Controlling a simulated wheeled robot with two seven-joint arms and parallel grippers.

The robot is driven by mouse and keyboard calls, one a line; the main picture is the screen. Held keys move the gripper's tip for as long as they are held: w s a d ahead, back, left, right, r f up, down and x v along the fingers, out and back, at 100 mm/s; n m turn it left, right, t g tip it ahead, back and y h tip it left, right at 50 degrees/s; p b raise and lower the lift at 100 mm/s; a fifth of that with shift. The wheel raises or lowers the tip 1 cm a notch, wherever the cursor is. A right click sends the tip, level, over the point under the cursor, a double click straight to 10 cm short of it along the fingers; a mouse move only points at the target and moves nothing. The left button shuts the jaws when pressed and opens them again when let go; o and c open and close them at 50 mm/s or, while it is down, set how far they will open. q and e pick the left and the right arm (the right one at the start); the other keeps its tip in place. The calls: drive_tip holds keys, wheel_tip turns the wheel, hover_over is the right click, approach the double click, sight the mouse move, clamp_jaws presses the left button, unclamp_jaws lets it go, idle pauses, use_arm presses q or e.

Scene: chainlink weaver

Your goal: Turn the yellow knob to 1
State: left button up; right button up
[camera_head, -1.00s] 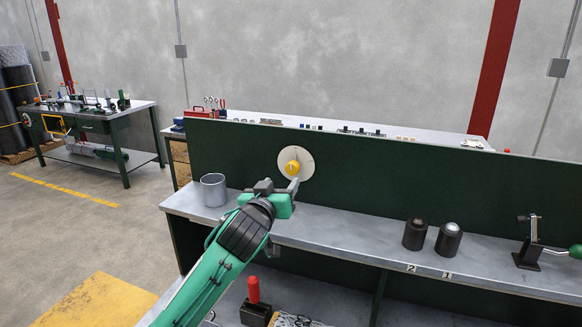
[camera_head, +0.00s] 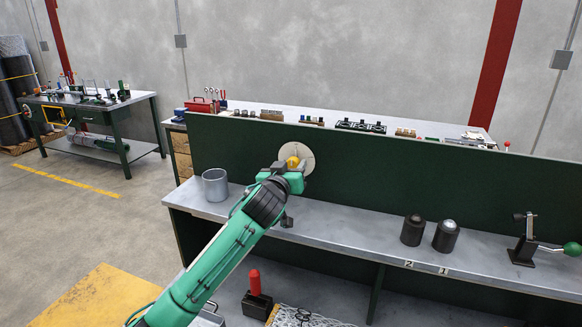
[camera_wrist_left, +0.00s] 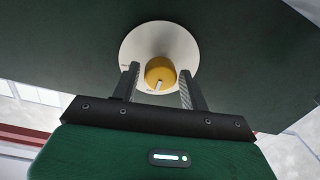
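The yellow knob (camera_head: 292,162) sits at the centre of a round pale dial (camera_head: 308,156) on the dark green upright panel. In the left wrist view the yellow knob (camera_wrist_left: 160,72) has a white pointer mark on it, directed down and slightly left, and the pale dial (camera_wrist_left: 146,38) surrounds it. My left gripper (camera_head: 288,167) is right in front of the dial. In the wrist view its two fingers (camera_wrist_left: 159,88) stand open on either side of the knob, with a gap visible. The dial's numbers are too small to read. My right gripper is not in view.
A grey metal cup (camera_head: 215,187) stands on the bench shelf left of my arm. Two dark cylinders (camera_head: 412,231) (camera_head: 446,237) stand behind labels 2 and 1. A green-handled lever device (camera_head: 526,243) is at the right. The shelf between is mostly clear.

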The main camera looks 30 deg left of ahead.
use_arm(q)
drive_tip(key=c, duration=0.6)
drive_tip(key=shift+c, duration=0.2)
drive_tip(key=shift+m, duration=0.3)
drive_tip(key=shift+m+p, duration=0.5)
drive_tip(key=shift+m, duration=0.4)
drive_tip(key=m+p, duration=0.1)
drive_tip(key=m, duration=0.3)
drive_tip(key=shift+p, duration=0.3)
drive_tip(key=m+p, duration=0.2)
drive_tip(key=m, duration=0.3)
drive_tip(key=shift+m, duration=0.3)
drive_tip(key=shift+m+h+p, duration=0.3)
drive_tip(key=shift+m, duration=0.8)
drive_tip(key=shift+f, duration=0.1)
